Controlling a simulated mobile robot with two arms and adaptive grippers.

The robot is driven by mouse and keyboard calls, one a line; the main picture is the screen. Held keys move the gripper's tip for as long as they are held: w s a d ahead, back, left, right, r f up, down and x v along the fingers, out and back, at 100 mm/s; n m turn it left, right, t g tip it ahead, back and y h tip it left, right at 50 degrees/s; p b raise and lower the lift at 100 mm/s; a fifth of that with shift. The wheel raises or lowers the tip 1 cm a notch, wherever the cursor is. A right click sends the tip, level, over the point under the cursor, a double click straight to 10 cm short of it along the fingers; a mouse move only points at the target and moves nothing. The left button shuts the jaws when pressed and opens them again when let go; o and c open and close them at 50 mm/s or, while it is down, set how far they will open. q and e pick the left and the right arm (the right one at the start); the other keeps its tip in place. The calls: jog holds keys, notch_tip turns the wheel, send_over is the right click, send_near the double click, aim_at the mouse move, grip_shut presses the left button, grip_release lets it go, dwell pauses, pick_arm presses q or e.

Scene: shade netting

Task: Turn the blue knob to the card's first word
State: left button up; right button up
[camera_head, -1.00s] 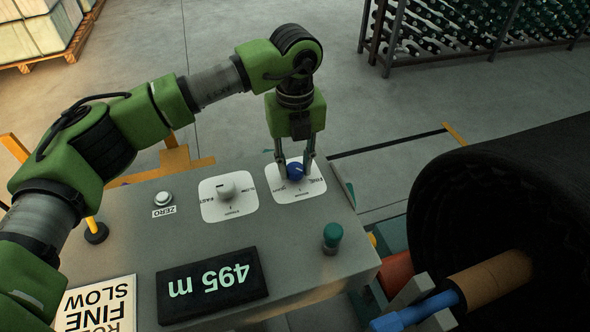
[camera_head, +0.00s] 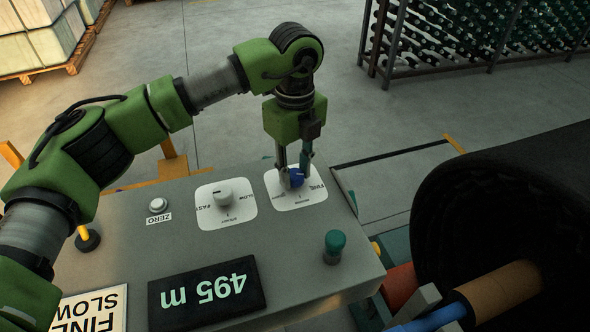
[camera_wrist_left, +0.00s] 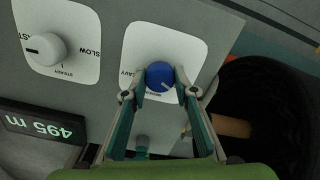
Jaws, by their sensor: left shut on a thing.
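The blue knob (camera_head: 296,179) sits on a white dial plate (camera_head: 285,205) at the far right of the grey console. My left gripper (camera_head: 295,178) comes down from above and is shut on the knob, a finger on each side. In the left wrist view the knob (camera_wrist_left: 160,75) has a white mark pointing to the lower right. There the label at its left ends in "AVY"; the label below is partly covered by a finger. In the head view "FINE" shows at its right. The card (camera_head: 90,306), upside down at the bottom left, shows "FINE" and "SLOW"; the rest is cut off.
A white knob (camera_head: 224,192) on its own plate with "FAST" and "SLOW" stands left of the blue one. A ZERO button (camera_head: 158,205), a green button (camera_head: 335,243) and a display reading 495 m (camera_head: 207,291) are also on the console. A large black roll (camera_head: 510,210) is at the right.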

aim_at(295, 174)
pick_arm(q)
jog(key=shift+r, duration=0.15)
jog(key=o, duration=1.1)
notch_tip(295, 174, up, 12)
